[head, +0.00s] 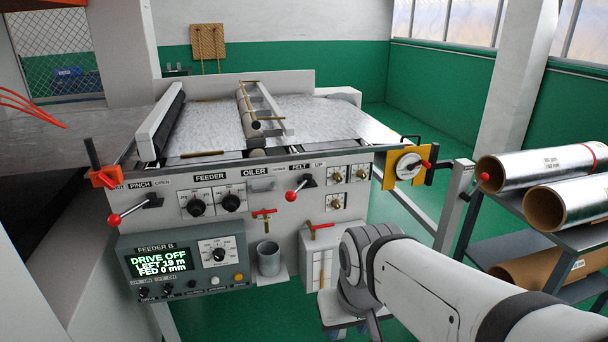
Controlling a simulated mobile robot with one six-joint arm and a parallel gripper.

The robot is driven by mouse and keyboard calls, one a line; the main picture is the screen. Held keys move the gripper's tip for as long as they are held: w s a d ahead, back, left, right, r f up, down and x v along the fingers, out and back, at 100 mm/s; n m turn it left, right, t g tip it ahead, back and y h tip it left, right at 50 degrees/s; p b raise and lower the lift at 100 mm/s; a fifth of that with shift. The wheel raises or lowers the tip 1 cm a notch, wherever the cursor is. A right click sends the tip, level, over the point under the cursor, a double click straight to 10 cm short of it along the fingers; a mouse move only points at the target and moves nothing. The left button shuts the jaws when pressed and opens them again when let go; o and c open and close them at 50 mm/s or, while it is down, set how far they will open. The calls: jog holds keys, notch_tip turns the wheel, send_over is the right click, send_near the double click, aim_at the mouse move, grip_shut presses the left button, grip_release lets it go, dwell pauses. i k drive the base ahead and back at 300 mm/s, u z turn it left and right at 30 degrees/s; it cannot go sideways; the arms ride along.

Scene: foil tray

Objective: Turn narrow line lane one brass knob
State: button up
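Small brass knobs sit on pale plates on the right part of the machine's front panel. One is at upper left (337,177), one at upper right (362,174) and one below (337,204). Their labels are too small to read, so I cannot tell which is the narrow line lane one knob. My white arm reaches in from the lower right and its near joint stands below the knobs, apart from them in the picture. My gripper is not in view.
A red-ball lever (291,196) is left of the knobs, and a yellow plate (390,170) with a crank is at right. A red T-handle (321,226) is below. Foil rolls (535,167) lie on a rack at right. The feeder display (158,262) reads DRIVE OFF.

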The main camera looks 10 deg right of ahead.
aim_at(337, 176)
jog(key=i, duration=0.95)
jog(key=u, duration=0.05)
